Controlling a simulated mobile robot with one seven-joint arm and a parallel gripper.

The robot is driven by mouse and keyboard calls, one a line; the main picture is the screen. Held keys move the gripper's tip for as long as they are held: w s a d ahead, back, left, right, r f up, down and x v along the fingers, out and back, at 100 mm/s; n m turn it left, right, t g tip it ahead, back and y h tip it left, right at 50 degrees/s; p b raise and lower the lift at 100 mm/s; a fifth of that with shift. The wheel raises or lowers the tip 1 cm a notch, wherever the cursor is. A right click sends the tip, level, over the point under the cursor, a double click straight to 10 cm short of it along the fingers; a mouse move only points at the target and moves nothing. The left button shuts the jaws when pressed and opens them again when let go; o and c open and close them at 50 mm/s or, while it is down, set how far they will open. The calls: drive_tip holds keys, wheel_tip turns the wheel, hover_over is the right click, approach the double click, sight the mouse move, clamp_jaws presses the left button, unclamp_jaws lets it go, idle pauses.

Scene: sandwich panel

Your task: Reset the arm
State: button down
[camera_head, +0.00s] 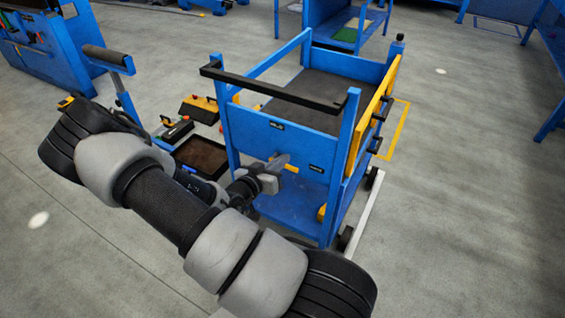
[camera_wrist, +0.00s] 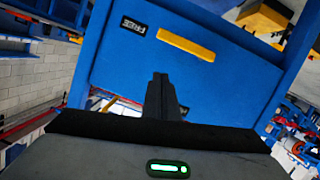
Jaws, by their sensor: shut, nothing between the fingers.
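My gripper (camera_head: 276,165) is at the end of my arm, in front of the blue panel (camera_head: 250,128) on the near side of the blue cart. In the wrist view my gripper (camera_wrist: 160,78) shows dark fingers together, pointing at the blue panel (camera_wrist: 115,62); nothing shows between them. A yellow bar (camera_wrist: 186,43) and a small dark label (camera_wrist: 134,26) are on the panel above the fingertips. Whether the fingers touch the panel cannot be told.
The cart's black handle (camera_head: 275,88) spans its near top edge. A black tray (camera_head: 201,157) and yellow-topped boxes (camera_head: 199,108) lie on the floor left of the cart. A blue machine (camera_head: 55,45) stands at the far left.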

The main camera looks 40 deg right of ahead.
drive_tip(key=p+v, duration=0.1)
drive_tip(key=v, duration=0.7)
drive_tip(key=w+a+r+n+t+y, duration=0.1)
drive_tip(key=w+a+y, duration=0.35)
drive_tip(key=a, duration=0.25)
drive_tip(key=w+a+r+y, duration=0.2)
drive_tip(key=w+a+y, duration=0.1)
drive_tip(key=a+y, duration=0.3)
drive_tip(key=s+a+r+n+t+y, duration=0.1)
drive_tip(key=a+r+n+y, duration=0.25)
drive_tip(key=a+r, duration=0.65)
drive_tip(key=s+a+r+n+y, duration=0.2)
drive_tip(key=s+r+n+y, duration=0.15)
drive_tip(key=s+r, duration=0.6)
drive_tip(key=s+d+r+n+g+h, duration=0.1)
drive_tip(key=s+d+r+n+h, duration=0.35)
drive_tip(key=s, duration=0.75)
wheel_tip(320, 180, up, 22)
drive_tip(key=m+y+p, duration=0.1)
drive_tip(key=p, duration=1.8)
drive_tip(key=shift+w+d+f+p, duration=0.2)
drive_tip(key=shift+w+d+p, duration=0.05)
drive_tip(key=shift+w+p, duration=0.15)
